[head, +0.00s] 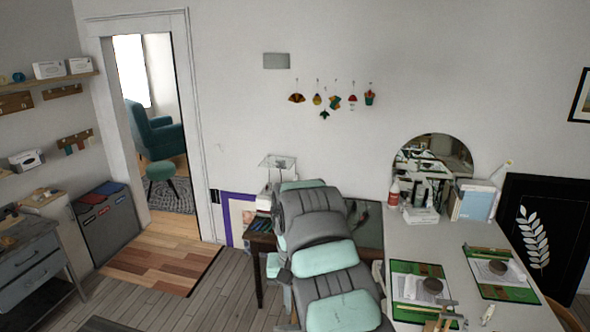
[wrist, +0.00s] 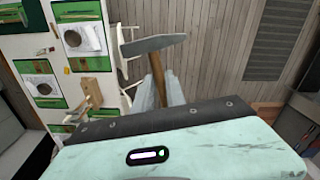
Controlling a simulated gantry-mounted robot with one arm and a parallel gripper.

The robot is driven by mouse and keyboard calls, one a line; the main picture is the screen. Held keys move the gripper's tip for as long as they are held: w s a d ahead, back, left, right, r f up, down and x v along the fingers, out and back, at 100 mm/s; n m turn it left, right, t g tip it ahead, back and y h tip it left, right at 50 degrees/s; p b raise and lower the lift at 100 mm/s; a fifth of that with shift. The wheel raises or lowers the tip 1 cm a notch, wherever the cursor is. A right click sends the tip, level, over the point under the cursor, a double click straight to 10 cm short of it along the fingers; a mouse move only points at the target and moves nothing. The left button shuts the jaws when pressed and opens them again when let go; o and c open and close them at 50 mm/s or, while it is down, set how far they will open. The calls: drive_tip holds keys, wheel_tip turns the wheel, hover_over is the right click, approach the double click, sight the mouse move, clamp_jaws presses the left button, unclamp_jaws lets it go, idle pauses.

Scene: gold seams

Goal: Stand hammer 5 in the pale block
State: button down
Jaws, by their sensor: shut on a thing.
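My gripper (wrist: 166,92) shows in the wrist view, shut on the wooden handle of a hammer (wrist: 152,45). The hammer has a grey metal head and is held clear of the table, head away from my wrist. I cannot read a number on it. A pale wooden block-like piece (wrist: 97,87) stands on the white table to the left of my gripper; I cannot tell for sure that it is the pale block. Light wooden pieces (head: 440,318) also show at the bottom edge of the head view. My gripper and the held hammer are not visible in the head view.
The white table (head: 406,232) carries green mats (head: 403,268) with white cloths and dark round things. A bottle (head: 393,192), books (head: 478,203) and a round mirror (head: 445,150) stand at its back. In the wrist view, plank floor (wrist: 215,60) lies beyond the hammer.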

drive_tip(key=shift+r+p, duration=0.95)
drive_tip(key=shift+r, duration=2.45)
wheel_tip(320, 180, down, 8)
drive_tip(key=shift+r, duration=0.15)
drive_tip(key=shift+d, duration=0.15)
